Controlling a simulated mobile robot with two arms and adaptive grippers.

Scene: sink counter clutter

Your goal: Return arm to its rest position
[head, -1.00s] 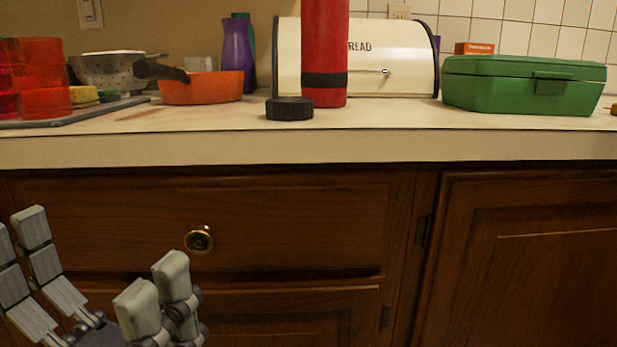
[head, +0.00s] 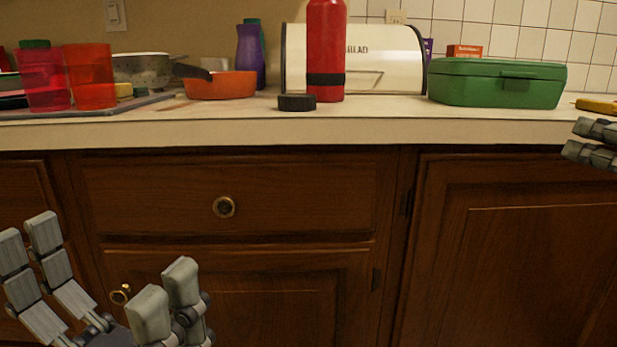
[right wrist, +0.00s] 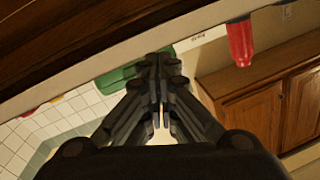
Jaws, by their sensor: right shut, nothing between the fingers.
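My right gripper (head: 586,143) pokes in at the right edge of the head view, beside the counter's front edge. Its fingers are together with nothing between them, as the right wrist view (right wrist: 160,65) also shows. Most of the right arm is outside the head view. My left gripper (head: 98,262) is at the lower left of the head view, in front of the wooden cabinets. Its fingers are spread wide and empty.
The counter (head: 300,130) holds red cups (head: 90,75), an orange pan (head: 220,85), a red bottle (head: 326,50), a black lid (head: 297,102), a bread box (head: 385,60) and a green case (head: 497,83).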

